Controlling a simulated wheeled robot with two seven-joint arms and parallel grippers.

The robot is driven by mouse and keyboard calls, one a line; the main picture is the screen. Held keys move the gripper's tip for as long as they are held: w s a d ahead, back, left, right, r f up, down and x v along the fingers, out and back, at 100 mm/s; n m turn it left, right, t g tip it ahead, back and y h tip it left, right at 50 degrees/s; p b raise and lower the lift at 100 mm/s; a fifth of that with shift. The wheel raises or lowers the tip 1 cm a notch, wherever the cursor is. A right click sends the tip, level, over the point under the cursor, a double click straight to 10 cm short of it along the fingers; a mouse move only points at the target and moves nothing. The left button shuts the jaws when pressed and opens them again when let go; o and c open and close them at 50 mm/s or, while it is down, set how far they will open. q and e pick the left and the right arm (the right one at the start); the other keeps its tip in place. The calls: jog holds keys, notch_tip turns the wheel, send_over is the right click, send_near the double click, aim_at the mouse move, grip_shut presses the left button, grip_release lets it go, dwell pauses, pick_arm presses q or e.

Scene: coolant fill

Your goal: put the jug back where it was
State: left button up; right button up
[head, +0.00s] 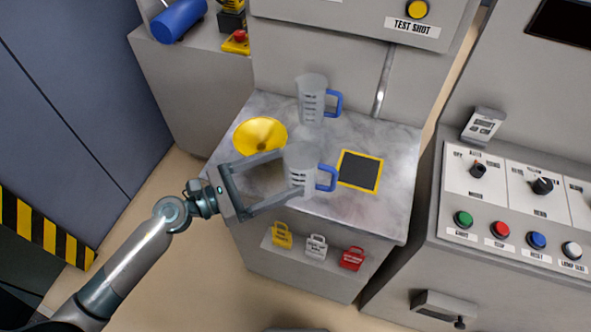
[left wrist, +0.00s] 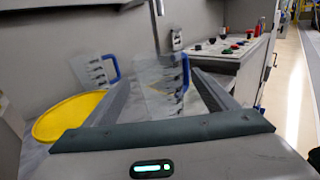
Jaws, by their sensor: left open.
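Two clear measuring jugs with blue handles stand upright on the grey metal worktop (head: 375,212). The near jug (head: 301,165) is at the middle, and it also shows in the left wrist view (left wrist: 160,85). The far jug (head: 311,98) stands behind it, near the back panel; it also shows in the left wrist view (left wrist: 92,70). My left gripper (head: 292,172) is open, with its fingers on either side of the near jug. I cannot tell whether the fingers touch it. My right gripper is not in view.
A control panel (head: 507,190) with knobs and buttons stands at right.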

pick_arm(q)
jog(key=b+v, duration=0.2)
jog(key=v, duration=0.4)
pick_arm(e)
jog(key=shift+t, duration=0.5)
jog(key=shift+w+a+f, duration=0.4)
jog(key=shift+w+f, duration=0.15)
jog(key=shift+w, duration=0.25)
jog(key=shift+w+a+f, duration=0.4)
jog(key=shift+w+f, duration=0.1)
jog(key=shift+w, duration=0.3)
pick_arm(q)
jog(key=shift+a, duration=0.1)
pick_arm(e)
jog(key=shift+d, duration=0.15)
